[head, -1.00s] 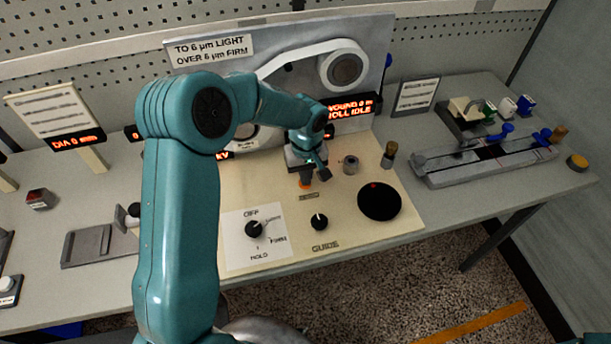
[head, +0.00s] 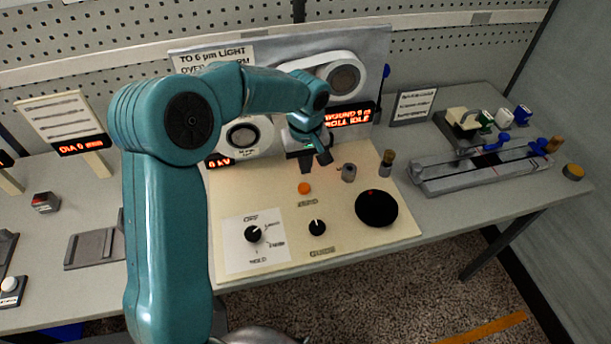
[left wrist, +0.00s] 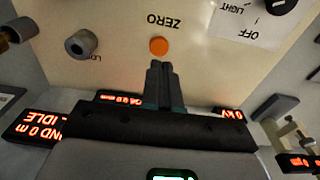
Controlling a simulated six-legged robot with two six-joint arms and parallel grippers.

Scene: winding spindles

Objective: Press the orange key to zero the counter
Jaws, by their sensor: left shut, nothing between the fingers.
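The orange key (head: 304,188) is a small round button on the cream panel (head: 340,245), above its ZERO label. It also shows in the left wrist view (left wrist: 158,46), just beyond my fingertips. My left gripper (head: 306,170) is shut and empty, and it stands behind and above the key, apart from it in the head view. Its closed fingers show in the left wrist view (left wrist: 158,66). The red-lit display (head: 347,117) reads WOUND 0 m and ROLL IDLE, partly hidden by my arm. My right gripper is not in view.
On the panel near the key are a grey knob (head: 349,173), a brass-topped post (head: 387,162), a black disc (head: 376,208), the GUIDE knob (head: 317,228) and a dial (head: 253,233). A grey slide fixture (head: 480,170) stands to the right.

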